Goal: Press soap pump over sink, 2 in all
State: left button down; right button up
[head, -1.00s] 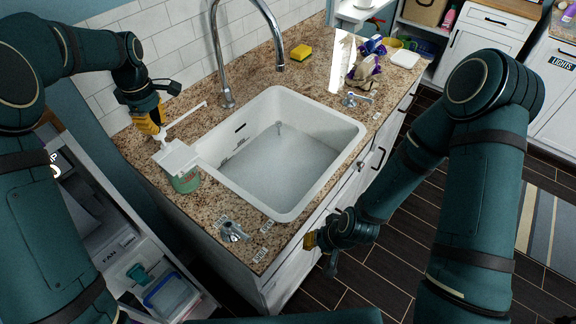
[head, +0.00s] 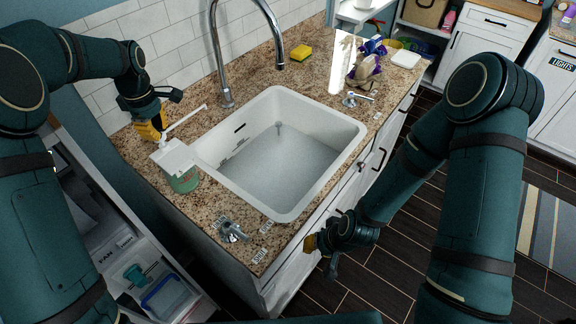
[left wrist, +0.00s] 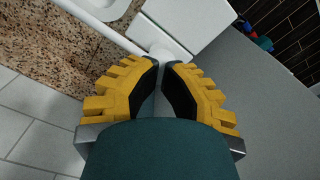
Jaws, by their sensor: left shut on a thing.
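The soap dispenser stands on the granite counter at the left corner of the sink. It has a green bottle (head: 184,181), a wide white top (head: 175,157) and a long white spout (head: 187,117) pointing toward the sink. My left gripper (head: 158,131), with yellow fingers, is at the base of the spout, shut on the pump head. In the left wrist view its fingertips (left wrist: 164,66) nearly meet against the white pump head (left wrist: 168,49). The white sink (head: 290,150) looks empty. My right gripper (head: 318,243) hangs in front of the cabinet, away from the dispenser; its finger opening is unclear.
A tall chrome faucet (head: 221,60) rises behind the sink. Tap handles (head: 231,231) sit on the counter. A yellow sponge (head: 301,53) and a purple-and-tan item (head: 367,66) lie farther back. Open shelving (head: 150,275) stands below left.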

pick_arm(q)
jog(key=shift+r+p, duration=1.9)
jog(key=shift+r, duration=0.4)
notch_tip(320, 180, up, 2)
jog(key=shift+r+p, duration=0.25)
jog(key=shift+p, duration=0.8)
jog(key=shift+r, duration=1.75)
